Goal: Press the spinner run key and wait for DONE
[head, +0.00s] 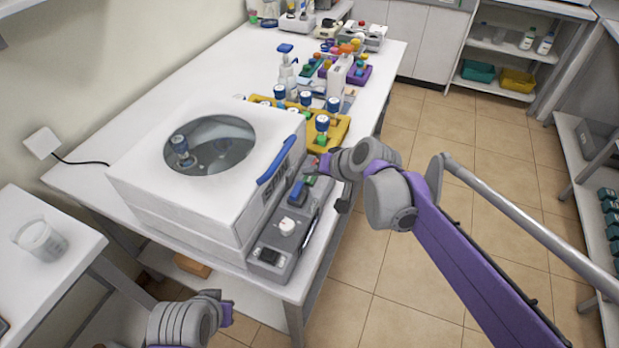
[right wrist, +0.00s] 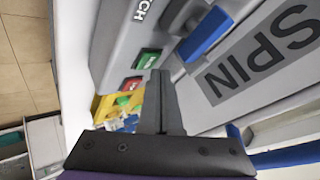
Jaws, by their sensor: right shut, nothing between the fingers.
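The spinner (head: 150,200) is a white box with a round window in its closed lid and a blue handle (head: 277,162). Its grey control panel (head: 262,238) runs along the right side and carries a small dark display (head: 270,256), too small to read. My right gripper (head: 316,170) is at the panel's far end. In the right wrist view its fingers (right wrist: 160,78) are shut and empty, right beside a green key (right wrist: 147,60) and a red key (right wrist: 130,84). I cannot tell whether they touch the green key. Only part of my left arm shows at bottom left.
A yellow rack (head: 340,133) with blue-capped bottles stands just behind the spinner. Several other bottles and racks stand farther along the white bench (head: 225,68). A beaker (head: 40,240) stands on a side table at left. The tiled floor right of the bench is open.

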